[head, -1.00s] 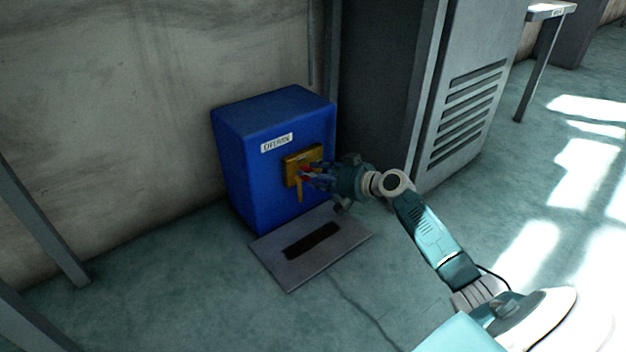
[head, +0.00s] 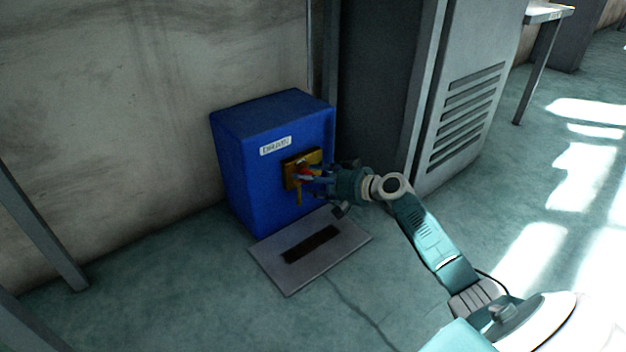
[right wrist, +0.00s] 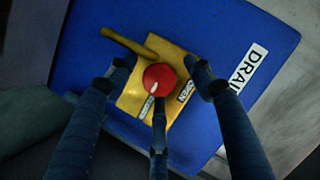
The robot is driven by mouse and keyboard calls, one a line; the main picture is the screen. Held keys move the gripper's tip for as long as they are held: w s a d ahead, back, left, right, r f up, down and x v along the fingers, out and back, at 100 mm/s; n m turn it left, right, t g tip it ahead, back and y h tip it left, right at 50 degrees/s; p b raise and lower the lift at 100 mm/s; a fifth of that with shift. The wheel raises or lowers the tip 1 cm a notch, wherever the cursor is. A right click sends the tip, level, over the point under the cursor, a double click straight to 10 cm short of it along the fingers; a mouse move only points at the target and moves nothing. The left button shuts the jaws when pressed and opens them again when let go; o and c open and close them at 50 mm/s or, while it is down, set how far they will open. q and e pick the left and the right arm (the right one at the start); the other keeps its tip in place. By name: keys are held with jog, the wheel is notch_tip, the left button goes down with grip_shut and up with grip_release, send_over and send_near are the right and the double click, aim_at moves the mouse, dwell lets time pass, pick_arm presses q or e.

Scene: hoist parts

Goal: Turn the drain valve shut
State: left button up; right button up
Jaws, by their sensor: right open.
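The drain valve sits on the front of a blue box (head: 237,165) labelled as the drain. It has a yellow plate (head: 289,174), a red round knob (head: 304,172) and a yellow lever. In the head view the lever (head: 299,193) hangs downward. In the right wrist view the red knob (right wrist: 159,77) has a white mark, and the yellow lever (right wrist: 127,42) points to the upper left. My right gripper (right wrist: 162,85) is open, its fingers spread around the knob. I cannot tell whether they touch it. My left gripper is not in view.
A grey plate with a dark slot (head: 262,254) lies on the floor before the box. A tall grey vented cabinet (head: 470,100) stands to the right. A wall is behind the box. Open floor lies left and right of the floor plate.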

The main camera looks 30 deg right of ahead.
jog(key=v, duration=1.2)
jog(key=shift+s, duration=0.1)
